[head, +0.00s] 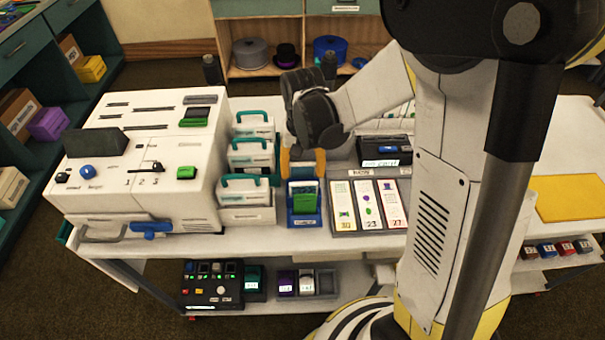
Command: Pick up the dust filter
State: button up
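A green flat item (304,202) stands in a small blue holder (305,220) near the front edge of the white table; it may be the dust filter, but I cannot read its label. My gripper (302,168) points down just behind and above this item. Its two yellow fingers are spread apart. I see no object held between them, though the space there is partly hidden by the dark gripper body. I cannot tell whether the fingers touch the holder.
A large white machine (150,165) stands at left. Three cards (368,204) and a black device (385,150) lie to the right. A yellow mat (570,198) is at far right.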

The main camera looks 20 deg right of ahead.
aim_at(303, 165)
dwell(0.3)
notch_tip(303, 165, up, 4)
jog(key=shift+p, duration=1.05)
jog(key=s+d+r+p, duration=0.1)
jog(key=s+d+r, duration=0.1)
jog(key=d, duration=0.1)
jog(key=s+d+r+p, duration=0.1)
jog(key=d+r, duration=0.1)
jog(key=d, duration=0.2)
jog(key=s+d+r+p, duration=0.1)
jog(key=s+d+r, duration=0.1)
jog(key=d+r, duration=0.1)
jog(key=shift+s+d+p, duration=0.15)
jog(key=shift+s+p, duration=0.15)
jog(key=shift+p, duration=0.1)
